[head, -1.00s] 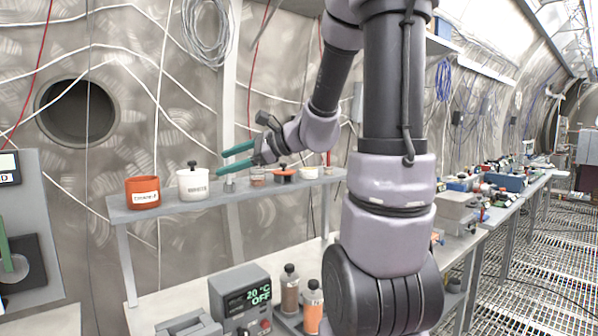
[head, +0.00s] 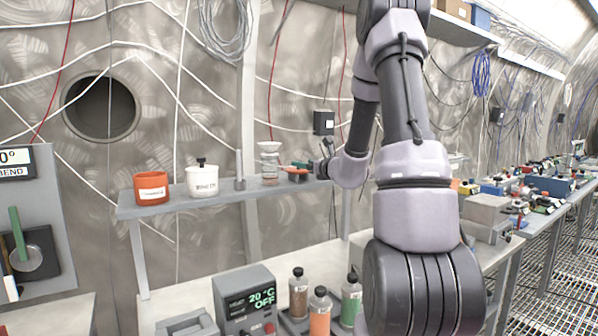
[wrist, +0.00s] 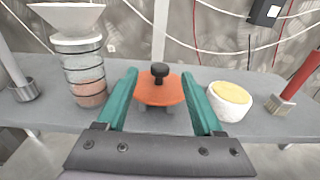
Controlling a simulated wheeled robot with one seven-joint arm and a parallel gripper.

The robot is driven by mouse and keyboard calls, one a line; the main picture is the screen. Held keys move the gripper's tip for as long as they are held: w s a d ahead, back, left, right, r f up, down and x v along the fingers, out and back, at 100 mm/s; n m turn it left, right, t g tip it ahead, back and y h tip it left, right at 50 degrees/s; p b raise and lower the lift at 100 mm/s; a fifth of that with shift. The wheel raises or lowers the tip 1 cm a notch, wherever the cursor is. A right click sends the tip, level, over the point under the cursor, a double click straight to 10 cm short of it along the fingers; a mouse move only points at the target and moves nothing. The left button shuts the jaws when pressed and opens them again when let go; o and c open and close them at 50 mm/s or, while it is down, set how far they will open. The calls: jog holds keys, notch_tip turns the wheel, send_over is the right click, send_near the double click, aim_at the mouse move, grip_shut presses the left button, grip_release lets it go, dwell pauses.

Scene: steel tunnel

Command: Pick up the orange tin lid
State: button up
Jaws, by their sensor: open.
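The orange tin lid (wrist: 161,92) has a black knob and sits on the shelf in the middle of the wrist view. What is under it is mostly hidden. In the head view a small patch of orange (head: 296,170) shows at the shelf's right part, partly behind my gripper. My gripper (wrist: 159,80) is open, with one teal finger on each side of the lid. In the head view the fingers are small and partly hidden.
On the shelf (head: 215,196), a stack of jars with a funnel (wrist: 80,60) stands left of the lid. A white pot with a yellow top (wrist: 229,100) and a red-handled brush (wrist: 297,85) stand right. An orange tin (head: 151,188) and a white jar (head: 202,180) stand farther left.

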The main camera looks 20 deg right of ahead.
jog(key=x, duration=0.4)
jog(key=shift+w+f, duration=0.3)
jog(key=shift+w, duration=0.1)
grip_shut()
